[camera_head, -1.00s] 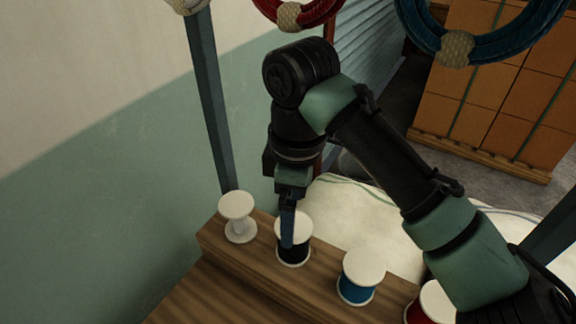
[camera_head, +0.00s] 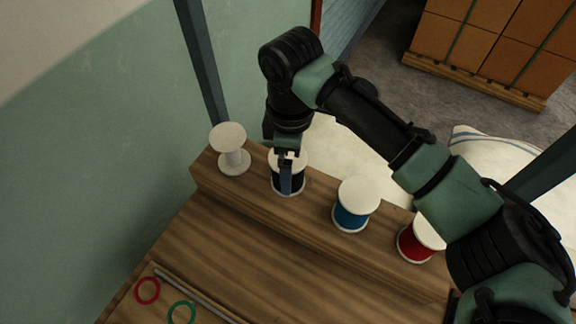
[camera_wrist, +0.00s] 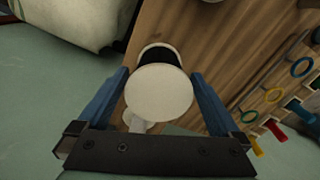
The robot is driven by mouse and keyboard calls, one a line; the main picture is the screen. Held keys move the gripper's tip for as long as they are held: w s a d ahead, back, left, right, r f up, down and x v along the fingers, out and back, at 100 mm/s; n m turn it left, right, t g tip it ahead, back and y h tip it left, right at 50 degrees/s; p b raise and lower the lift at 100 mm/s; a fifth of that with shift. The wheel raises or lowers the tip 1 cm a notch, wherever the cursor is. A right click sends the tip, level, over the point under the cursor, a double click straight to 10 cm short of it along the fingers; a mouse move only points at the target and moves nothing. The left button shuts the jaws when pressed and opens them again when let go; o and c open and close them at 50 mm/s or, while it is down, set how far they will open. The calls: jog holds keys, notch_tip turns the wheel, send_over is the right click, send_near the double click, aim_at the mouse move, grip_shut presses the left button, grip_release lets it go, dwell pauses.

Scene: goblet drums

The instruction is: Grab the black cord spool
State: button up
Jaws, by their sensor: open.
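The black cord spool (camera_head: 289,181) stands upright on the raised wooden ledge, with white end discs and black cord between them. The jaws are open, one finger on each side of the spool. Any contact between fingers and spool cannot be made out.
On the same ledge stand an empty white spool (camera_head: 229,141) to the left, a blue spool (camera_head: 352,216) and a red spool (camera_head: 416,243) to the right. Red (camera_head: 147,290) and green (camera_head: 181,313) rings lie on the lower board by a metal rod (camera_head: 195,294).

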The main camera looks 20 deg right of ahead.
jog(key=shift+f, duration=1.4)
jog(key=c, duration=1.3)
